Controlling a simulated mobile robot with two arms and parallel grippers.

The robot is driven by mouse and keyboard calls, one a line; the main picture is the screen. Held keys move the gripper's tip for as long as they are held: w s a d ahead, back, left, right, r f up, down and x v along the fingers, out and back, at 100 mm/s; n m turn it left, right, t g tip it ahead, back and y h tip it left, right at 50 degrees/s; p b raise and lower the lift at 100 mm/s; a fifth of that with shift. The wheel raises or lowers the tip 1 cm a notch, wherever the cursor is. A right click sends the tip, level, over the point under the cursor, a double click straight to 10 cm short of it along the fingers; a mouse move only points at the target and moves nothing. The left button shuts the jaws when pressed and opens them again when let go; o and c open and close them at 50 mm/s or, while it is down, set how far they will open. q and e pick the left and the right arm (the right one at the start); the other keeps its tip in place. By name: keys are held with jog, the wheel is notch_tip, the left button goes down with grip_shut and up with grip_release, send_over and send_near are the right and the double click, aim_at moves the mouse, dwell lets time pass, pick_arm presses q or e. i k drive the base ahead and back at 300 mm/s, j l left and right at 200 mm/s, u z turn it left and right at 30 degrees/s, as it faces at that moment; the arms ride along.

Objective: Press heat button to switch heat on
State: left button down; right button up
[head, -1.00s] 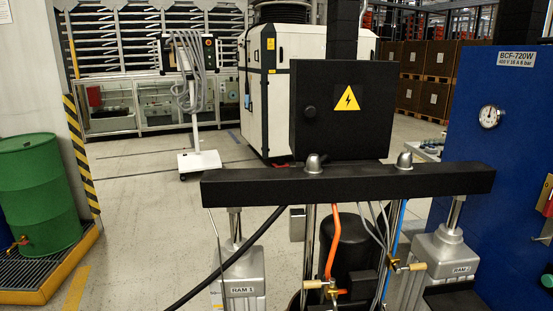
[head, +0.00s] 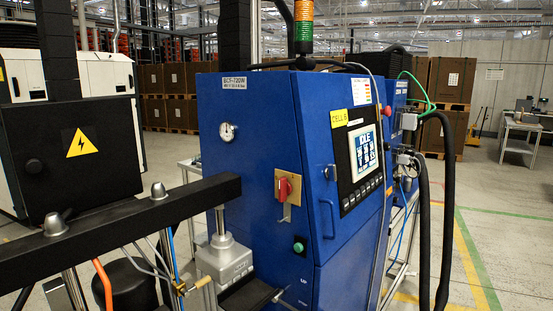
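The blue control cabinet (head: 262,130) stands in the middle of the head view. Its slanted right face carries a control panel with a lit screen (head: 362,152) that shows large text like "IDLE" and several icons. A row of small dark buttons (head: 362,193) runs below the screen; their labels are too small to read, so I cannot tell which one is the heat button. A red rotary switch (head: 284,187) on a yellow plate and a green button (head: 298,247) sit on the cabinet's left face. Neither of my grippers shows.
A black crossbeam (head: 130,220) with a ram reaches the cabinet's left side. A black electrical box (head: 75,155) stands at the left. Thick black hoses (head: 435,210) hang right of the cabinet. Open floor (head: 510,225) lies at the right, with a work table (head: 520,128) farther back.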

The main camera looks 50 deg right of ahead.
aim_at(344, 205)
jog(key=z, duration=1.95)
